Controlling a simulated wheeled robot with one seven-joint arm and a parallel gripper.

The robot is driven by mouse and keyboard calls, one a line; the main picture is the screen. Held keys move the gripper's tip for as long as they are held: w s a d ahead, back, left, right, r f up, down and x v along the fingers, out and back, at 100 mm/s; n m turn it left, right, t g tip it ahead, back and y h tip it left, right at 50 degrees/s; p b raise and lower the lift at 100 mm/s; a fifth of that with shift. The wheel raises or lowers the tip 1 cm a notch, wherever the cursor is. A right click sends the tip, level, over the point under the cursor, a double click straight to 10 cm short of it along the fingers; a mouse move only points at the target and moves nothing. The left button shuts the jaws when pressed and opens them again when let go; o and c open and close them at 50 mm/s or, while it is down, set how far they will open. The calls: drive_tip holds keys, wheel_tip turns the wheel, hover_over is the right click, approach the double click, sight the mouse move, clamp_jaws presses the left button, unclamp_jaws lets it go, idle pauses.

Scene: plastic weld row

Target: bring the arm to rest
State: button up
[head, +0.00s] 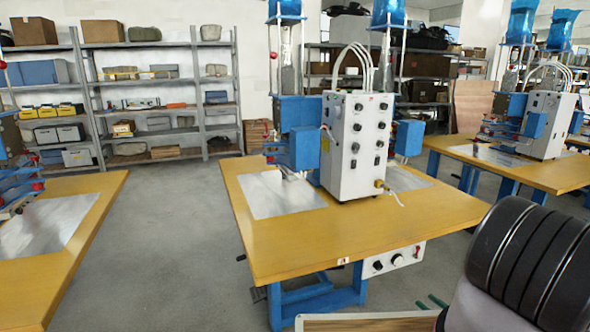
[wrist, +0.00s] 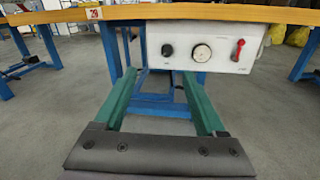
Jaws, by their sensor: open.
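My gripper (wrist: 159,76) shows in the wrist view as two green fingers spread apart, with nothing between them. In the head view only the green fingertips (head: 430,302) show, low and right of centre, in front of the middle table's control box. My arm's dark ribbed link (head: 530,258) fills the lower right of the head view and hides part of the floor. The rest of the gripper is hidden there.
A yellow-topped table (head: 300,247) with a white-and-blue welding machine (head: 352,150) stands ahead. Its front control box (head: 393,262) also shows in the wrist view (wrist: 222,58). Other tables stand left (head: 75,250) and right (head: 560,180). Grey floor (head: 170,240) is clear between the left and middle tables.

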drive_tip(key=w+a+r+n+g+y, duration=0.1)
drive_tip(key=w+r+n+g+y, duration=0.25)
drive_tip(key=r, duration=0.65)
drive_tip(key=w+a+r+n+g+y, duration=0.1)
drive_tip(key=w+r+n+g, duration=0.25)
drive_tip(key=r+n, duration=0.45)
drive_tip(key=s+a+r+n+g+h, duration=0.1)
drive_tip(key=a+r+n+g, duration=0.25)
drive_tip(key=r, duration=0.75)
drive_tip(key=a+r+n+g+h, duration=0.1)
drive_tip(key=a+r+n+g, duration=0.2)
drive_tip(key=r, duration=0.9)
drive_tip(key=s+a+r+n+h, duration=0.25)
drive_tip(key=s+a+r, duration=0.2)
drive_tip(key=r, duration=0.35)
drive_tip(key=s+a+r+n+h, duration=0.25)
drive_tip(key=s+a+r, duration=0.2)
drive_tip(key=r, duration=0.35)
drive_tip(key=s+a+r+n+t+h, duration=0.1)
drive_tip(key=s+r+n+t+h, duration=0.1)
drive_tip(key=s+r, duration=0.3)
drive_tip(key=s+a+r+n+t+h, duration=0.2)
drive_tip(key=s+r, duration=0.3)
drive_tip(key=s, duration=0.5)
drive_tip(key=shift+a+r+t, duration=0.15)
drive_tip(key=shift+a+t, duration=0.15)
drive_tip(key=shift+t, duration=0.15)
